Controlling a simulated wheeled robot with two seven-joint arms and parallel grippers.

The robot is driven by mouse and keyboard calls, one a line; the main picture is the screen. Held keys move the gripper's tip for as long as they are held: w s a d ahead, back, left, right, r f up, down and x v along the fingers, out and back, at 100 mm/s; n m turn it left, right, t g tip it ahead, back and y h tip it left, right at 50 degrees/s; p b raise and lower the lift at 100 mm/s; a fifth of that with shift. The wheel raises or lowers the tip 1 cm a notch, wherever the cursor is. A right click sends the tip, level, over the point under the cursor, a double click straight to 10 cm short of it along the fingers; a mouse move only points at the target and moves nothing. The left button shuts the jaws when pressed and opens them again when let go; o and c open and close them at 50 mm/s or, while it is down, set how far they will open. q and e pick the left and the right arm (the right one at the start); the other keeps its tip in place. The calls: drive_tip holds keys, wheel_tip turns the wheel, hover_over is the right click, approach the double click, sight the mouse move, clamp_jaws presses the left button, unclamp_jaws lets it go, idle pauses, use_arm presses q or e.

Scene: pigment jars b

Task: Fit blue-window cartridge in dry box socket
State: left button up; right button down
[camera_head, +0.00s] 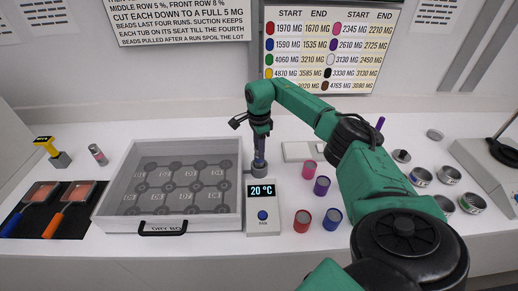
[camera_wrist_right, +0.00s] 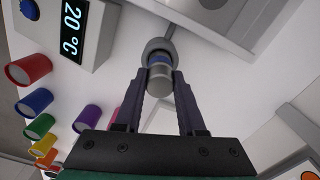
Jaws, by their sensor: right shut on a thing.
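My right gripper (camera_head: 260,153) reaches down at the right side of the dry box (camera_head: 190,226). In the wrist view the right gripper (camera_wrist_right: 162,85) is shut on the cartridge (camera_wrist_right: 161,80), a grey cylinder with a blue band. The cartridge's far end meets a round grey socket (camera_wrist_right: 151,46), which also shows in the head view (camera_head: 260,170) under the gripper. The cartridge looks lined up with the socket; how deep it sits I cannot tell. The fingers hide part of its sides. My left gripper is not in view.
A temperature display (camera_head: 263,205) reading 20 °C stands just in front of the socket. Red (camera_head: 302,221), blue (camera_head: 332,218), purple (camera_head: 321,186) and pink (camera_head: 309,169) jars stand to its right. Several metal tins lie farther right. A scraper tray (camera_head: 75,222) lies left of the box.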

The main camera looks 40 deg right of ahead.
drive_tip(key=shift+f+b, duration=0.55)
drive_tip(key=shift+f, duration=0.25)
drive_tip(key=c, duration=0.7)
unclamp_jaws()
drive_tip(key=shift+o, duration=1.4)
wheel_tip(320, 180, up, 14)
drive_tip(key=b, duration=0.3)
drive_tip(key=shift+r, duration=0.25)
